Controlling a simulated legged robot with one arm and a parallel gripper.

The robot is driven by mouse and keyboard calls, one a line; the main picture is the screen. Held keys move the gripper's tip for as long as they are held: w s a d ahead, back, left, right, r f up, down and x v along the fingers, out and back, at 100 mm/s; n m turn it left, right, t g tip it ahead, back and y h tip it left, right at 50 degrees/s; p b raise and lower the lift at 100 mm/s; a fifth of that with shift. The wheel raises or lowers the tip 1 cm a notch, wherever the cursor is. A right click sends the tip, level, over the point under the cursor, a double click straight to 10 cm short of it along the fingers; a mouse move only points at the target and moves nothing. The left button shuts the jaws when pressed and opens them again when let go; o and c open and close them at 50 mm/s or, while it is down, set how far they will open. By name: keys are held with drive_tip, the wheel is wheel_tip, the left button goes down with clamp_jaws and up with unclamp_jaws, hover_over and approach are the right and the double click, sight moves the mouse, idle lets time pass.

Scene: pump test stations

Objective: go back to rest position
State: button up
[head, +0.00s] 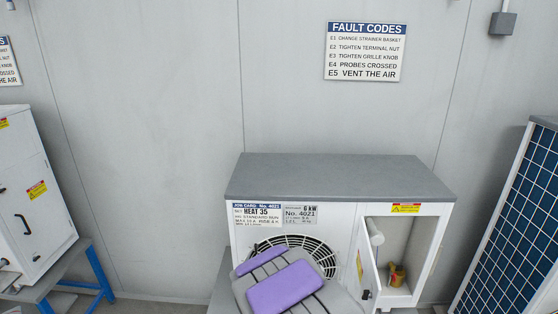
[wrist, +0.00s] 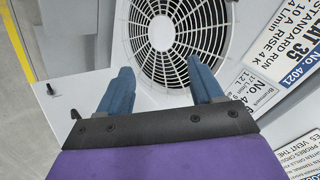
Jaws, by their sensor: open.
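My gripper (wrist: 163,90) shows in the wrist view with its two blue fingers apart and nothing between them. It is in front of the round fan grille (wrist: 180,38) of the pump unit; I cannot tell how close. In the head view, the purple and grey arm covers part of the fan grille (head: 318,250), and the fingers are hidden. The white pump unit (head: 340,178) has a grey top, and its right compartment door (head: 367,270) stands open. A small yellow and red item (head: 397,275) sits low inside the compartment.
A fault codes sign (head: 364,51) hangs on the grey wall. A white cabinet (head: 30,190) on a blue-legged stand is at the left. A blue gridded panel (head: 515,220) stands at the right. Bare floor shows between the cabinet and the pump unit.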

drive_tip(key=s+d+r+n+g+b, duration=0.2)
drive_tip(key=s+d+n+g, duration=0.1)
drive_tip(key=s, duration=1.1)
drive_tip(key=s+d+r+n+g+b, duration=0.2)
drive_tip(key=s+d+r+n+g, duration=0.1)
drive_tip(key=s, duration=1.2)
drive_tip(key=s+d+r+n+g+b, duration=0.3)
drive_tip(key=s+d+n+g, duration=0.2)
drive_tip(key=s, duration=0.9)
drive_tip(key=d+n, duration=0.2)
drive_tip(key=d, duration=0.1)
drive_tip(key=shift+s+r+y, duration=0.15)
drive_tip(key=shift+s+y, duration=0.15)
drive_tip(key=shift+s, duration=0.05)
drive_tip(key=shift+a, duration=0.1)
